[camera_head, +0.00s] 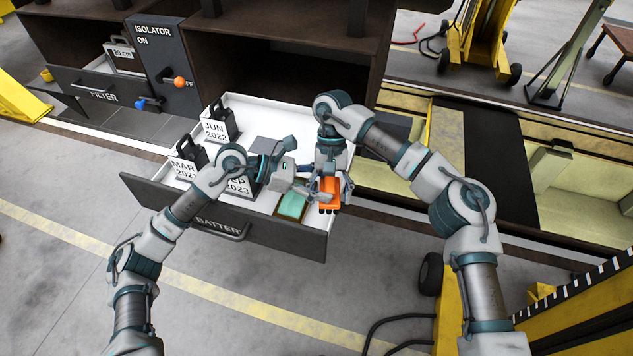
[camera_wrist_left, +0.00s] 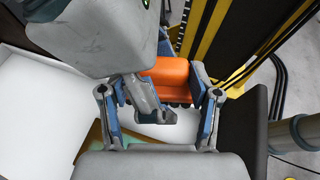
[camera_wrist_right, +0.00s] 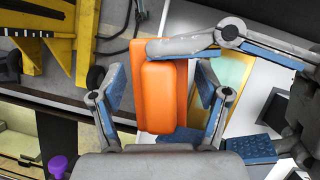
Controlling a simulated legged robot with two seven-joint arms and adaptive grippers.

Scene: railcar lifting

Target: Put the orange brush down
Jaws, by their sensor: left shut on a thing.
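Dated boxes JUN 2022 (camera_head: 217,127), MAR 2021 (camera_head: 184,166) and SEP 2023 (camera_head: 238,190) stand farther left. An open pit (camera_head: 390,178) lies right of the drawer.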

